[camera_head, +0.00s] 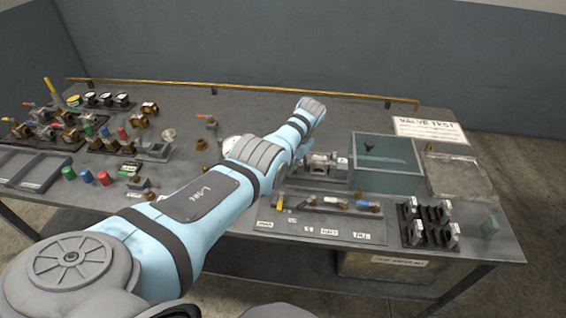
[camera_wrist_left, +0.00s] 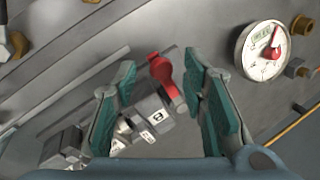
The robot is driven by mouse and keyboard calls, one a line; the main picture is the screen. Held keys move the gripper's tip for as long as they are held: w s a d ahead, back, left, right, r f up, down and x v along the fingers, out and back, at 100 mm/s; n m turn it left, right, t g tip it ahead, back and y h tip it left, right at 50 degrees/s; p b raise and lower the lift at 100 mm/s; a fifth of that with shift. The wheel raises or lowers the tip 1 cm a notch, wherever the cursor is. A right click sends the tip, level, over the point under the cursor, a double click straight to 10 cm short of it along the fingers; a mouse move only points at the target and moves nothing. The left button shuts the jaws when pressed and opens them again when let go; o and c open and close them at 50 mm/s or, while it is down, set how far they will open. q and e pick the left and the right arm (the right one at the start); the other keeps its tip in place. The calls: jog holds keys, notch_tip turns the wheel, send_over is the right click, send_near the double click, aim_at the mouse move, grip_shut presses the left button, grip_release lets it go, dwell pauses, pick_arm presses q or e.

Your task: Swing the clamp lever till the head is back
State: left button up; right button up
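In the left wrist view a red lever (camera_wrist_left: 163,75) with a rounded end stands by a grey block fixture (camera_wrist_left: 152,118) with small white labels. My left gripper (camera_wrist_left: 159,62) is open, its teal-padded fingers on either side of the lever with gaps showing. I cannot tell how the lever and the clamp head are linked; the head is not clearly seen. In the head view a grey fixture (camera_head: 325,163) sits on the bench just beyond my left arm, which hides my gripper and the lever there. My right gripper is in neither view.
A dial gauge (camera_wrist_left: 262,50) with a red needle lies to the right in the wrist view. A clear-walled box (camera_head: 385,180) stands right of the fixture. Black racks (camera_head: 428,225) are at front right. Valves and coloured parts (camera_head: 86,176) fill the bench's left side.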

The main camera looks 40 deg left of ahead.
pick_arm(q)
jog(key=shift+r, duration=0.15)
jog(key=v, duration=1.1)
jog(key=shift+d+r, duration=0.15)
jog(key=shift+r, duration=0.25)
